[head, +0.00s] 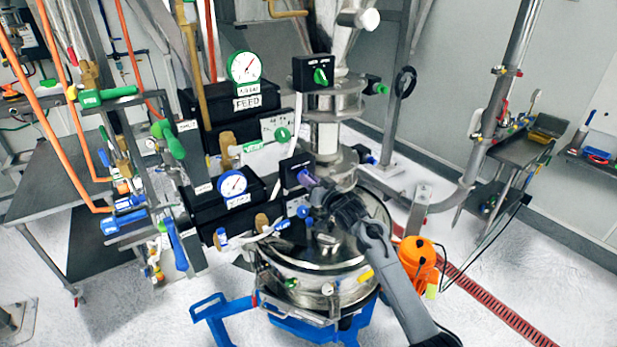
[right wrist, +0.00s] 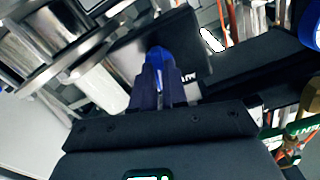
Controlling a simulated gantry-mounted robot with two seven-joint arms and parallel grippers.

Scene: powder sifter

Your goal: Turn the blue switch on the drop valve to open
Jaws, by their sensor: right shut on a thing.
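The blue switch (right wrist: 157,57) is a small knob on the front of a black switch box (head: 297,170), low on the steel column above the sifter. In the right wrist view the black box (right wrist: 140,50) is behind the knob. My right gripper (head: 312,181) reaches up from the lower right to the box. Its fingers (right wrist: 160,85) are shut on the blue switch, which they partly hide. The box's lettering is mostly covered in the wrist view, so the switch's setting cannot be read. My left gripper is not in view.
A similar black box with a green switch (head: 320,75) sits higher on the column. Gauges marked FEED (head: 244,67) and a blue-rimmed gauge (head: 232,184) are to the left. The round steel sifter (head: 300,262) is below. An orange vacuum (head: 417,257) stands at right on the floor.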

